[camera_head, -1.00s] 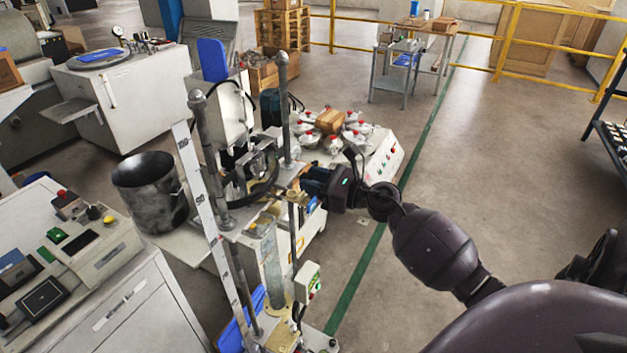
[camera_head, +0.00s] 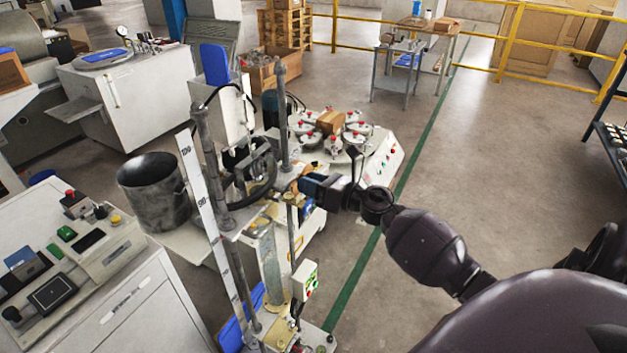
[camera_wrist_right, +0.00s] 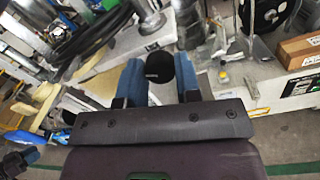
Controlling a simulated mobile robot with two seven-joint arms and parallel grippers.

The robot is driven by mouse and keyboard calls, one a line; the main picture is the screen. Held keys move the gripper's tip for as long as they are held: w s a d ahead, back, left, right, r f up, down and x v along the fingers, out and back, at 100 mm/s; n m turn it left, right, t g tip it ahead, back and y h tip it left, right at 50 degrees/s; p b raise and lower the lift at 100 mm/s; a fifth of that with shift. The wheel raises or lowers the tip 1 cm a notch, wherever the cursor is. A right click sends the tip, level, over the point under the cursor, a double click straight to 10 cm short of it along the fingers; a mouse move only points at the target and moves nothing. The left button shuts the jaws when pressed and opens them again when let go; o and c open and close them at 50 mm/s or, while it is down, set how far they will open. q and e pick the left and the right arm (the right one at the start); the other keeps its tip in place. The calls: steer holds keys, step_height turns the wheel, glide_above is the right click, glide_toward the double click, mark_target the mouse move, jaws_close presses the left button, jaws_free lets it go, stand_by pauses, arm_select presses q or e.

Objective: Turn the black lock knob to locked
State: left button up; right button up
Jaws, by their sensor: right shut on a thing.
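The black lock knob (camera_wrist_right: 160,68) is a round dark piece between the two blue fingers of my right gripper in the right wrist view. My right gripper (camera_wrist_right: 160,80) is shut on it, with a finger on each side. In the head view my right gripper (camera_head: 304,186) reaches in from the right to the tall test machine (camera_head: 235,222). There the knob is hidden by the fingers and machine parts. No lock marking can be read.
The machine has upright metal posts (camera_head: 282,110) and a white scale strip (camera_head: 205,205) close to the gripper. A black bucket (camera_head: 155,190) stands to its left. A white unit with red-topped pots (camera_head: 385,155) stands behind. The floor to the right is clear.

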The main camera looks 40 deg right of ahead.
arm_select(q)
steer(key=shift+s+a+r+p, duration=0.2)
steer(key=shift+r+p, duration=0.95)
steer(key=shift+p, duration=0.4)
steer(key=shift+s+a+r+p, duration=0.1)
steer(key=shift+s+r+p, duration=0.05)
steer(key=shift+r+p, duration=1.2)
arm_select(e)
steer(key=shift+f+m+h, duration=0.1)
steer(key=shift+m+h, duration=0.2)
steer(key=shift+m, duration=6.5)
arm_select(q)
steer(key=shift+w+d+f, duration=0.1)
steer(key=shift+f, duration=0.05)
arm_select(e)
steer(key=o, duration=0.9)
steer(key=shift+o, duration=0.2)
